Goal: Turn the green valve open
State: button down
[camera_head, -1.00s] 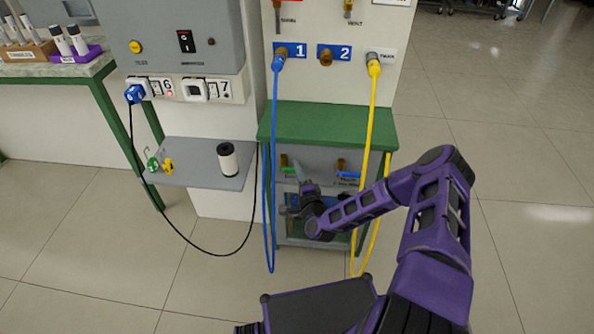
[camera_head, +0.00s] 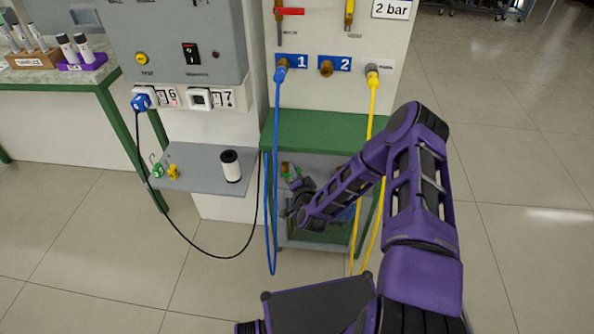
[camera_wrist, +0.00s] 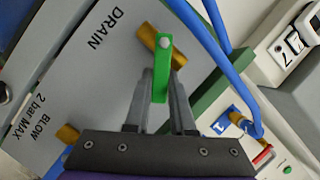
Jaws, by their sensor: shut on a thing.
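The green valve (camera_wrist: 161,60) has a straight green handle on a brass body, beside the word DRAIN on a grey panel. In the wrist view the handle lies at an angle to the brass body. My gripper (camera_wrist: 160,92) is shut on the handle's free end, one finger on each side; the pivot end shows beyond the fingertips. In the head view my gripper (camera_head: 296,184) is inside the green-topped stand, and only a little green shows by it. The wrist hides much of the valve there.
A blue hose (camera_head: 276,170) hangs just left of my gripper and a yellow hose (camera_head: 370,130) hangs right, near my arm. The green stand top (camera_head: 318,130) is above. A second brass fitting (camera_wrist: 67,133) is marked BLOW 2 bar MAX. A grey shelf (camera_head: 205,181) juts out at left.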

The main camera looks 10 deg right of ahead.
jog(key=n, duration=0.1)
jog(key=a+r+n+g+h+p, duration=0.1)
jog(key=n, duration=0.1)
jog(key=shift+w+a+r, duration=0.15)
jog(key=shift+w+a, duration=0.05)
jog(key=shift+a, duration=0.1)
jog(key=n+h, duration=0.1)
jog(key=a+n+g+h, duration=0.1)
jog(key=shift+w+a+r+n+b, duration=0.1)
jog(key=shift+w+r+n+b, duration=0.05)
jog(key=shift+n+b, duration=0.2)
jog(key=shift+w+a+n+g+h, duration=0.15)
jog(key=shift+a+n+g+h, duration=0.3)
jog(key=shift+n, duration=0.3)
jog(key=shift+d+b, duration=0.1)
jog(key=shift+b, duration=0.2)
jog(key=c, duration=0.8)
grip_release()
jog(key=shift+o, duration=0.2)
jog(key=shift+r, duration=0.1)
jog(key=p+v, duration=0.1)
jog(key=v, duration=1.6)
jog(key=shift+s+a+f, duration=0.25)
